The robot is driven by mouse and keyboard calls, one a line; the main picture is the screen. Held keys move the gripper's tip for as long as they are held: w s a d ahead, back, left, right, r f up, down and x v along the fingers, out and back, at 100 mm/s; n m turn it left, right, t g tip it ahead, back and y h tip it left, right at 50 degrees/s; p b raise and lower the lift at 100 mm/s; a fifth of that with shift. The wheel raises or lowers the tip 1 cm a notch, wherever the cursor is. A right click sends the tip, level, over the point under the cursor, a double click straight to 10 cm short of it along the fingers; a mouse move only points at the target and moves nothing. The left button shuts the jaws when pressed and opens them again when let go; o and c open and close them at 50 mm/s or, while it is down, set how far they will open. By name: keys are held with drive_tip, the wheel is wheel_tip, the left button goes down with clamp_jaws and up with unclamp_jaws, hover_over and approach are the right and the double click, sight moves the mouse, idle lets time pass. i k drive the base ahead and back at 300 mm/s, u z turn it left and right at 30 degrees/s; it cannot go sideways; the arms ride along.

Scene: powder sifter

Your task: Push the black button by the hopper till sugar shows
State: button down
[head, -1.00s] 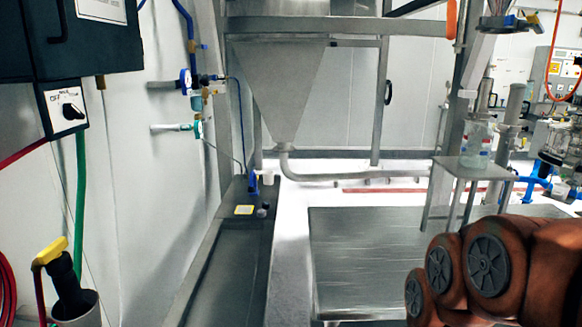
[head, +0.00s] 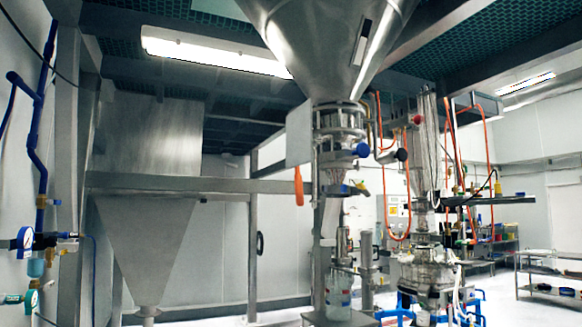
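A large shiny steel hopper (head: 330,40) hangs from the frame at the top centre of the head view. Below its outlet is a clamped valve section (head: 340,130). A black round knob (head: 401,155) sits just right of this section, near a blue ball knob (head: 362,150) and a red ball knob (head: 417,119). I cannot tell whether the black knob is the button. A second, dull grey hopper (head: 145,245) stands at the left. A clear jar (head: 339,290) stands below the first hopper. No sugar can be made out. My gripper is not in view.
A horizontal steel beam (head: 200,184) runs across the left half. Blue pipework with a gauge (head: 25,238) is on the left wall. Orange hoses (head: 387,210) hang beside the machinery at the right. Shelving (head: 550,270) stands far right.

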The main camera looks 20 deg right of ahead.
sight(401, 155)
drive_tip(key=z, duration=1.3)
